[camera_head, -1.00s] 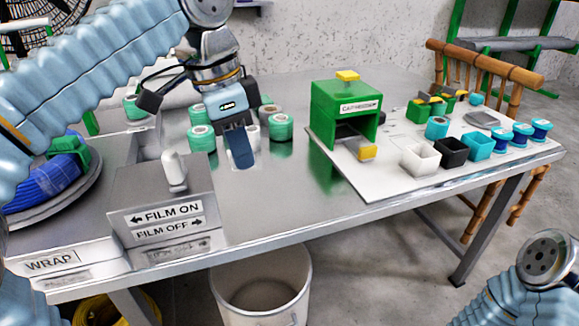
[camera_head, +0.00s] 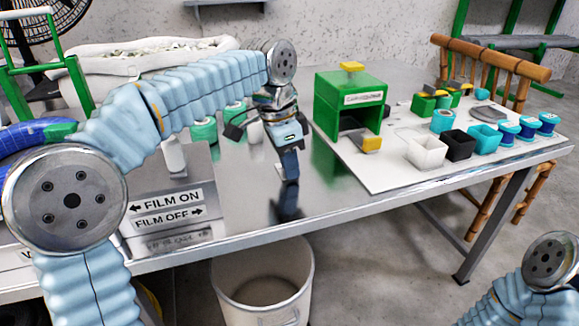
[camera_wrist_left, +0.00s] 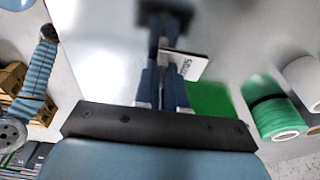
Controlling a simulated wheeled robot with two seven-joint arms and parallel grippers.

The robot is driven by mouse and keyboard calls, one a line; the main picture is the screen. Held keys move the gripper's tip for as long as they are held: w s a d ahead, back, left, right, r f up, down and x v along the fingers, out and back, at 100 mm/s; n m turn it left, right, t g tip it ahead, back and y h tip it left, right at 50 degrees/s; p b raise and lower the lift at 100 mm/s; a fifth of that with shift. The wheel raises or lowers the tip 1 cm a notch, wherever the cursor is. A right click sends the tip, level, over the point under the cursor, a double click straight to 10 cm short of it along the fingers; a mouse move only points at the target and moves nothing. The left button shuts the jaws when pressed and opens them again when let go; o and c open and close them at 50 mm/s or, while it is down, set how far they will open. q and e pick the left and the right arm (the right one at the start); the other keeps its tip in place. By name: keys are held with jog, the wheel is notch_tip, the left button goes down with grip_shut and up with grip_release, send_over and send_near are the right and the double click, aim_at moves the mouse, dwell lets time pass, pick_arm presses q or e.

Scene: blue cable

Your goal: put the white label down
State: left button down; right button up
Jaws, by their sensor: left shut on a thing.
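My left gripper (camera_head: 290,178) points down over the bare metal table, left of the green box and its white board. The label sticks out to the right of the fingers. I cannot tell whether the label touches the table. My right gripper is out of view.
The green box (camera_head: 325,92) stands on the white board (camera_head: 380,180) with several small bins. Green rolls (camera_head: 204,131) stand behind my left arm. The FILM ON/OFF box (camera_head: 165,205) is at left. A white bin (camera_head: 262,300) stands below the table's front edge.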

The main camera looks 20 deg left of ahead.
pick_arm(q)
jog(key=c, duration=1.2)
grip_release()
notch_tip(320, 180, up, 12)
jog(key=s+a+p, duration=0.1)
jog(key=p, duration=0.3)
jog(key=shift+s+a, duration=0.15)
jog(key=shift+a, duration=0.2)
